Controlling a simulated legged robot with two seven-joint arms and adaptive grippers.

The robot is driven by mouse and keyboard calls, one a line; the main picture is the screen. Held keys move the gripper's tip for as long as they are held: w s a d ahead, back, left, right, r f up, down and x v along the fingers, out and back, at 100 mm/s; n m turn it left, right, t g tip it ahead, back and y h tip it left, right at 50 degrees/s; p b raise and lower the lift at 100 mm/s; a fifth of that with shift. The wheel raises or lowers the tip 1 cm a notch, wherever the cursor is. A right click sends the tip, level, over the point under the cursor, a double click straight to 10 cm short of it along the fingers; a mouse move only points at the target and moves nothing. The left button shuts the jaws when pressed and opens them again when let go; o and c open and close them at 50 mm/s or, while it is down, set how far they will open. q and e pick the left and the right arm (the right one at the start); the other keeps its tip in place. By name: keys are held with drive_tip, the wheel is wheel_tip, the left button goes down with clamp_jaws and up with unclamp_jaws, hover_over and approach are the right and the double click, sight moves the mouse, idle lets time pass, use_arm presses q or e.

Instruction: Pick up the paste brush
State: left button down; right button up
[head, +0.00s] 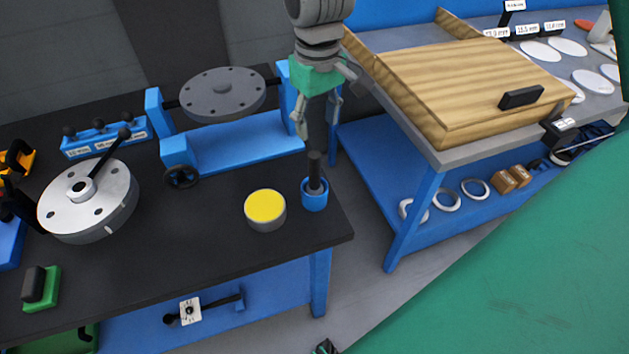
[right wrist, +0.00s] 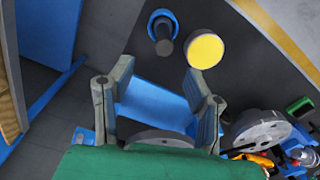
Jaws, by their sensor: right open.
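The paste brush shows as a dark upright handle (head: 315,168) standing in a small blue cup (head: 314,201) near the right front corner of the black bench. In the right wrist view, the handle (right wrist: 164,46) and the blue cup (right wrist: 158,17) are at the top. Its bristles are hidden in the cup. A round tin with a yellow top (head: 265,206) stands just left of the cup; it also shows in the right wrist view (right wrist: 205,50). My right gripper (head: 318,122) is open and empty, pointing down above and behind the handle, apart from it. I cannot make out my left gripper.
A blue stand with a grey flanged disc (head: 222,95) is close left of my right gripper. A lidded round housing (head: 88,203) sits further left. A wooden board (head: 465,80) lies on the right-hand table. The bench front by the tin is clear.

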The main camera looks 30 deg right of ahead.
sight(314, 174)
drive_tip(key=shift+a+f+n, duration=0.1)
drive_tip(key=shift+f+n, duration=0.2)
wheel_tip(314, 174, down, 9)
drive_tip(key=f, duration=0.4)
drive_tip(key=shift+a+f, duration=0.2)
drive_tip(key=shift+f, duration=0.1)
drive_tip(key=shift+r, duration=0.1)
clamp_jaws()
